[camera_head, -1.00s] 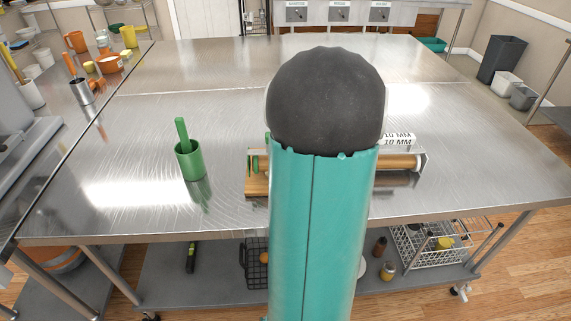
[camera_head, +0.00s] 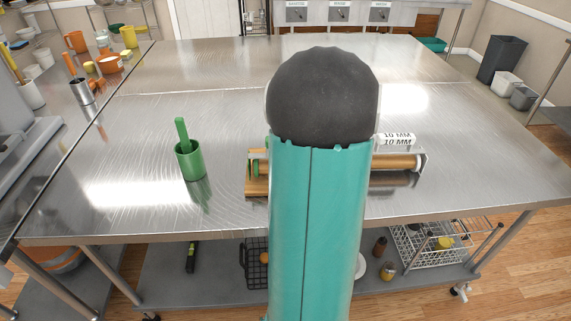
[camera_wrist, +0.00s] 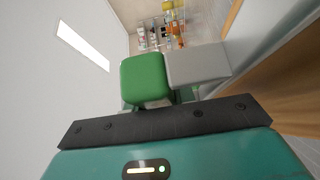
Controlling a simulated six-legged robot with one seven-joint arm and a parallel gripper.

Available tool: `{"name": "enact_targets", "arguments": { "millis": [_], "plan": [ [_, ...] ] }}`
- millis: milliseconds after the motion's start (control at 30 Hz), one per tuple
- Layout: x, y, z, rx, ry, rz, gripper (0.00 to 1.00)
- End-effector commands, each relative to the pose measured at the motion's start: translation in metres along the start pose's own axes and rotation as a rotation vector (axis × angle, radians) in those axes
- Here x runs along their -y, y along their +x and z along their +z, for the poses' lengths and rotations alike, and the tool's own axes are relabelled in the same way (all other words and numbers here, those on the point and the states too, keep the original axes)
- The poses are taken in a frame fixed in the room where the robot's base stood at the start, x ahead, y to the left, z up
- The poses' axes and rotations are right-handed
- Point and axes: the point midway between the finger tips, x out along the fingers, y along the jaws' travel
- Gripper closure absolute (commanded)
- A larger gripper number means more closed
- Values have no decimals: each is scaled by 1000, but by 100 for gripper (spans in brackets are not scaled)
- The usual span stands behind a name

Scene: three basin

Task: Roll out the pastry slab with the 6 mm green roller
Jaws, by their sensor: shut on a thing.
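In the wrist view my gripper (camera_wrist: 168,92) is shut on a green, round-edged thing (camera_wrist: 145,76), with a grey block right beside it. I cannot tell whether this is the 6 mm green roller. In the head view my own arm hides the gripper and the middle of the table. I cannot make out a pastry slab.
The steel table (camera_head: 480,170) is mostly clear left and right of my arm. A green cup (camera_head: 189,163) with a green stick in it stands left. A side counter with a metal cup (camera_head: 82,92) is farther left. A lower shelf (camera_head: 215,280) holds baskets and jars.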

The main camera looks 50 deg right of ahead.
Motion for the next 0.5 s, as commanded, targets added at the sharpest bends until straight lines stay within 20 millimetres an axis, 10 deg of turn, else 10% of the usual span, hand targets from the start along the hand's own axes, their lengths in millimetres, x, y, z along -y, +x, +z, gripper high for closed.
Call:
{"name": "enact_targets", "arguments": {
  "millis": [500],
  "plan": [
    [5, 10, 7, 0, 0, 0, 100]
  ]
}}
